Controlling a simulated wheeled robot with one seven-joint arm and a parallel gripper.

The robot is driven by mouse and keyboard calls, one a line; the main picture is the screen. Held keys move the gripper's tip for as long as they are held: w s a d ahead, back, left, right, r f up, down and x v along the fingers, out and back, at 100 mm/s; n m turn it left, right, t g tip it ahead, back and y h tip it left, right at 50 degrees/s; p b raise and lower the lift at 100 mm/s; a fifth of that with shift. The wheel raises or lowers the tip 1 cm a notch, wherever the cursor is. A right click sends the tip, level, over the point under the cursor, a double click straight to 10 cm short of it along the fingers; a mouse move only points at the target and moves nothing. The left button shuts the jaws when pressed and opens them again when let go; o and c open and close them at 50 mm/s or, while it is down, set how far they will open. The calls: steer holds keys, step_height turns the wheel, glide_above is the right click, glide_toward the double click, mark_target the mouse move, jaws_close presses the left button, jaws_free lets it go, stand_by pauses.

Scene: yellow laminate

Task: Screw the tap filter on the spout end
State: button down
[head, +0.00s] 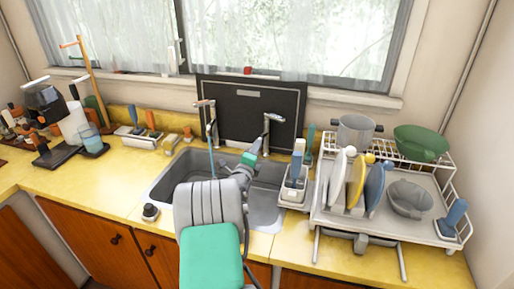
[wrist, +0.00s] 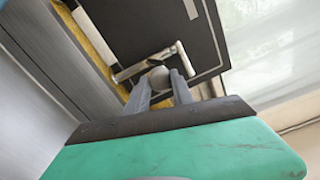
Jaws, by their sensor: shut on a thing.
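My gripper (head: 254,150) is at the right side of the sink, just below the end of the right-hand tap (head: 272,120). In the wrist view, my gripper's (wrist: 160,86) two grey fingers are closed around a small rounded grey piece, the tap filter (wrist: 158,76). The silver tap (wrist: 150,62) runs diagonally just beyond the fingertips. The filter is at or very near its spout end; whether they touch or the threads meet cannot be told. In the head view the filter is too small to make out clearly.
The grey sink (head: 168,178) lies under my arm. A second tap (head: 208,112) stands to the left. A black panel (head: 250,100) stands close behind the taps. A utensil holder (head: 293,190) and a loaded dish rack (head: 430,228) are at the right.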

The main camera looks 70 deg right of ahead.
steer(key=c, duration=1.3)
jaws_free()
steer(key=shift+s+a+b, duration=0.2)
steer(key=shift+a+b, duration=0.35)
steer(key=shift+a, duration=0.6)
steer(key=shift+s+a+b, duration=0.15)
steer(key=shift+a+b, duration=0.45)
steer(key=shift+a, duration=0.55)
steer(key=shift+s+a+b, duration=0.2)
steer(key=shift+a+b, duration=0.35)
steer(key=shift+a, duration=0.6)
